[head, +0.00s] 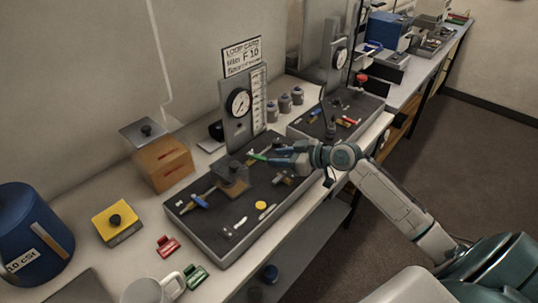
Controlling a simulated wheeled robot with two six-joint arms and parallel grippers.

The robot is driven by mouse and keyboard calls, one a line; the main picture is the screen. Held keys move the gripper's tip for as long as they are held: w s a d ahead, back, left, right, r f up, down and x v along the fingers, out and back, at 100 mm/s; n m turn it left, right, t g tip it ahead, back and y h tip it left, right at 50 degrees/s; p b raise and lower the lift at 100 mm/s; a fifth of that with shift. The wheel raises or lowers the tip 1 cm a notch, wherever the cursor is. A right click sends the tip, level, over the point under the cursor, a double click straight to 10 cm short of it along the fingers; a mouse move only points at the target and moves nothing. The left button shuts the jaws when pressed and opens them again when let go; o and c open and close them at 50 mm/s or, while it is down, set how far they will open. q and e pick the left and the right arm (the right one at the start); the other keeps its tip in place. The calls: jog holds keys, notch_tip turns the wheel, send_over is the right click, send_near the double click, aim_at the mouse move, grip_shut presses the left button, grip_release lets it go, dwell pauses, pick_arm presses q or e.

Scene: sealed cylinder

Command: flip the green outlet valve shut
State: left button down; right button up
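A small green lever (258,157), which looks like the outlet valve, is on the dark panel (215,238) below the dial gauge (238,102). My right gripper (272,155) reaches in from the right, with its fingertips close beside the green lever. Its two fingers look spread apart, with nothing visible between them. Whether a fingertip touches the lever is too small to tell. The fingers partly cover the panel behind them. My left gripper is not in view.
Red (167,246) and green (195,277) clips lie on the bench in front. A second panel (352,103) with a gauge stands behind my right arm.

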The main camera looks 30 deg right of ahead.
aim_at(261, 157)
jog(key=shift+p+x, duration=0.5)
jog(key=shift+x, duration=1.6)
grip_shut()
